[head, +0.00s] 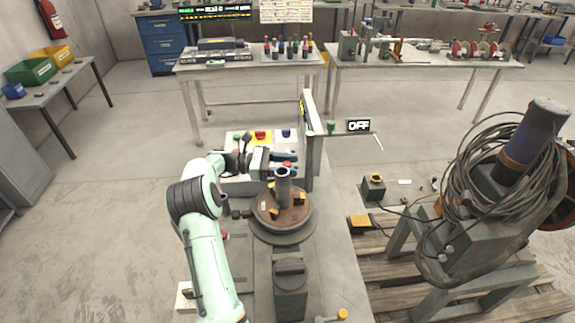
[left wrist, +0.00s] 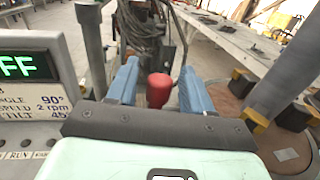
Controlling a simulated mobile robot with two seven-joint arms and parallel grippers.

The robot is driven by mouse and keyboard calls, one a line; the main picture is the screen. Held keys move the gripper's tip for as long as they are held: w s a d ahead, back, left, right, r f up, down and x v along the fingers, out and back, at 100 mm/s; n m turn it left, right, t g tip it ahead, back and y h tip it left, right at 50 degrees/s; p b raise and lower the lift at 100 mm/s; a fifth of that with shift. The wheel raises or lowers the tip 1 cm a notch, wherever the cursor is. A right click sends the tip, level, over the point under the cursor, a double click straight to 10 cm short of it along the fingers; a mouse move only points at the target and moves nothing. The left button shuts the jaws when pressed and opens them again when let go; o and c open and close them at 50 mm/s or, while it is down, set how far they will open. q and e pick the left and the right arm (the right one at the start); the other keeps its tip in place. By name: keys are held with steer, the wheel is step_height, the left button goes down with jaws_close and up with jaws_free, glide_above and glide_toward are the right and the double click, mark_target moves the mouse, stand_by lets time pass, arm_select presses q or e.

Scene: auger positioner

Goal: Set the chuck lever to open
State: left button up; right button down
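The positioner's round rust-brown chuck table (head: 267,210) carries black-and-yellow jaws and an upright grey pipe (head: 283,190). A red knob (left wrist: 158,88), which looks like the chuck lever's handle, stands between the blue fingers of my left gripper (left wrist: 159,86) in the left wrist view. The fingers are open, with a gap on both sides of the knob. In the head view my left gripper (head: 285,157) is behind the pipe, and only a little red (head: 287,164) shows there. The lever's shaft and setting are hidden. My right gripper is not in view.
A control box (head: 238,148) with coloured buttons, including a red one (head: 260,135), is behind my left wrist. A cable-wrapped machine (head: 485,200) stands at right.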

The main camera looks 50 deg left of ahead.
arm_select(q)
steer(key=v, duration=1.3)
steer(key=shift+s+a, duration=0.1)
stand_by(0.3)
